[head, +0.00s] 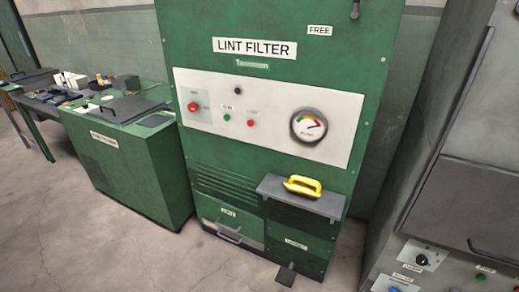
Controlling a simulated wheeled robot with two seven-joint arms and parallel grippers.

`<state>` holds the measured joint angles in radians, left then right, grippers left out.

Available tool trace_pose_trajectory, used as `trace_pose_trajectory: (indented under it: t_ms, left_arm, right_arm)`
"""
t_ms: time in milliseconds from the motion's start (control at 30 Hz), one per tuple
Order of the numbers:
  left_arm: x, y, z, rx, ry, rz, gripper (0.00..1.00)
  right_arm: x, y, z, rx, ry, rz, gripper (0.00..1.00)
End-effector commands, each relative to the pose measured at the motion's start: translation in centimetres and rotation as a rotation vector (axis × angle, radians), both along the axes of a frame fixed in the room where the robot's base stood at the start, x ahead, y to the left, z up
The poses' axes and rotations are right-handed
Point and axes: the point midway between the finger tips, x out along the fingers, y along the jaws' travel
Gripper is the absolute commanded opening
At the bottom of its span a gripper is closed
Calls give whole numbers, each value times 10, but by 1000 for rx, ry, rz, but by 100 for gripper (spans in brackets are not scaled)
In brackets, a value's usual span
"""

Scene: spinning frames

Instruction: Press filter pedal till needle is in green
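The green lint filter cabinet (290,75) stands upright in the middle of the head view. A dark pedal (286,275) sticks out at its foot, near the floor. A round gauge (309,126) with a coloured arc sits on the cabinet's white panel (268,112). Red shows on the arc's right side; the needle seems to point right, near the red, but it is too small to read surely. Neither of my grippers is in view, and nothing is seen touching the pedal.
A grey shelf (322,203) with a yellow-handled tool (302,186) juts out above the pedal. A drawer with a handle (229,232) is low left. A green bench (125,160) stands left, a grey machine (455,170) right. Bare floor (150,262) lies in front.

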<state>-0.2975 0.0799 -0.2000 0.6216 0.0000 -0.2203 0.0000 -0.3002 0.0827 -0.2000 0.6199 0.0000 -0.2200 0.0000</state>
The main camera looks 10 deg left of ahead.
Motion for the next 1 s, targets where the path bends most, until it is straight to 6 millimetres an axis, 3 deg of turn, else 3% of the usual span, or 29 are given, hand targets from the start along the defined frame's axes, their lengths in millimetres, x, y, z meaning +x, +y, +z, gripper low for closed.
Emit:
trace_pose_trajectory:
  t_ms: [300,567,1000]
  left_arm:
    - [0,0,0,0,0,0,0]
    - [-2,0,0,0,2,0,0]
    - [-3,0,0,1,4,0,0]
  right_arm:
    - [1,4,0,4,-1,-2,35]
    - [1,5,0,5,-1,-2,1]
    - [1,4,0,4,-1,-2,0]
